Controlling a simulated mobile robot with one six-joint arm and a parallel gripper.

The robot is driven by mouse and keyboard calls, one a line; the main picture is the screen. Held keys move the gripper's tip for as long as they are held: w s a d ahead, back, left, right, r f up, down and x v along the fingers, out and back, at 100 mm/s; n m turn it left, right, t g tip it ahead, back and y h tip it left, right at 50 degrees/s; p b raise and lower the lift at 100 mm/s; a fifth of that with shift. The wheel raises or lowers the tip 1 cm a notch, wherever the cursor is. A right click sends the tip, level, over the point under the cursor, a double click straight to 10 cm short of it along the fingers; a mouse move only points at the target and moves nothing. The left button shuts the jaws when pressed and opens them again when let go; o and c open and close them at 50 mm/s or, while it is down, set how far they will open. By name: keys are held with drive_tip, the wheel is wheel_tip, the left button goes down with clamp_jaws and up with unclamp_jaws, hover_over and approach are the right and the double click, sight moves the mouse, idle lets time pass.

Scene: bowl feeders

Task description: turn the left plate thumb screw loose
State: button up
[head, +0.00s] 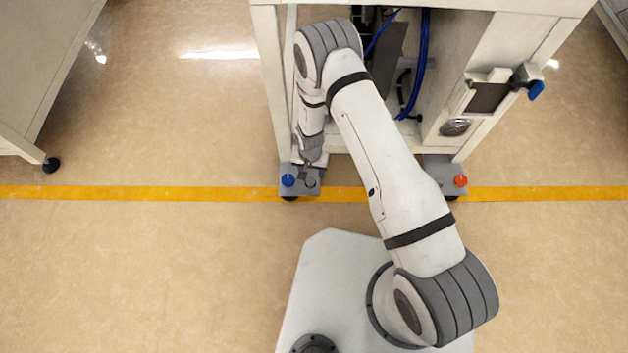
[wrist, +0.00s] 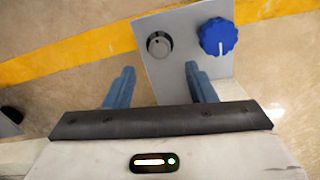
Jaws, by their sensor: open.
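The left plate (head: 299,191) is a grey plate at the foot of the white cabinet; it also shows in the wrist view (wrist: 172,78). It carries a ridged blue knob (wrist: 218,37) with a white line and a smaller round dark grey knob (wrist: 159,44). I cannot tell for certain which is the thumb screw. In the head view the blue knob (head: 288,180) is left of the grey one (head: 311,182). My gripper (wrist: 159,68) is open and empty. The grey knob lies between its fingers' lines, just beyond the tips; the blue knob is outside, past the right finger.
The cabinet (head: 510,70) stands behind the plates, with blue hoses (head: 420,70) inside. A right plate (head: 440,170) carries a red knob (head: 460,180). A yellow floor stripe (head: 140,193) passes under the plates. A grey cart (head: 40,60) stands far left, with free floor between.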

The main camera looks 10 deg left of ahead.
sight(311, 180)
wheel_tip(311, 180, down, 6)
drive_tip(key=shift+f+b, duration=0.1)
drive_tip(key=shift+b, duration=0.9)
